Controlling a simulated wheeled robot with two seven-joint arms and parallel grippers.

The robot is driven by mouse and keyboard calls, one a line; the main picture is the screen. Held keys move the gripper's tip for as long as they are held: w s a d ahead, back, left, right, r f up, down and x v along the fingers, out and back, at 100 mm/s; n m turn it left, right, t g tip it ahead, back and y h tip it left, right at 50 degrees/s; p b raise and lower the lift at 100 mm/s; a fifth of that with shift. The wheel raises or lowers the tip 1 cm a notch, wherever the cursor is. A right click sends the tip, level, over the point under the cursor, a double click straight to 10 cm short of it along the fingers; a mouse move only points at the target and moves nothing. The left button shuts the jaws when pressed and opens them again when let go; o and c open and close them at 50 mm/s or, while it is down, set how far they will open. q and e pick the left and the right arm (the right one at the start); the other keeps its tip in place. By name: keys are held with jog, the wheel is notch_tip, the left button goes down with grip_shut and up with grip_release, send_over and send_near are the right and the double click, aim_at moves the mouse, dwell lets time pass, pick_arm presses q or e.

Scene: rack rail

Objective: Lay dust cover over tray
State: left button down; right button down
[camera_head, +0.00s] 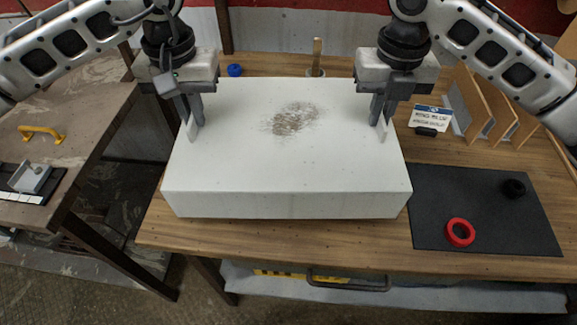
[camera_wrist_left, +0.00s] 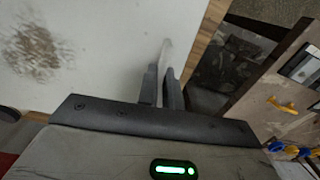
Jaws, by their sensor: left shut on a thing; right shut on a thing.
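The dust cover (camera_head: 285,165) is a large white box-like shell with a brown-grey smudge on top. It sits level over the middle of the wooden table, and its front wall shows. My left gripper (camera_head: 194,125) is shut on a thin pale upright tab at the cover's left side. The left wrist view shows the left fingers (camera_wrist_left: 165,75) closed on this tab beside the white cover (camera_wrist_left: 100,45). My right gripper (camera_head: 381,122) is shut on a matching tab at the right side. No tray shows; I cannot tell how far the cover's lower edge is from the table.
A dark mat (camera_head: 485,215) with a red ring (camera_head: 459,232) and a black ring (camera_head: 513,188) lies to the right. A small sign (camera_head: 430,118) and wooden dividers (camera_head: 478,105) stand behind it. A blue object (camera_head: 235,70) lies behind the cover. A side table (camera_head: 70,120) stands at left.

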aim_at(200, 135)
pick_arm(q)
jog(key=shift+a+f, duration=0.1)
jog(key=shift+f, duration=0.05)
pick_arm(e)
jog(key=shift+f, duration=0.1)
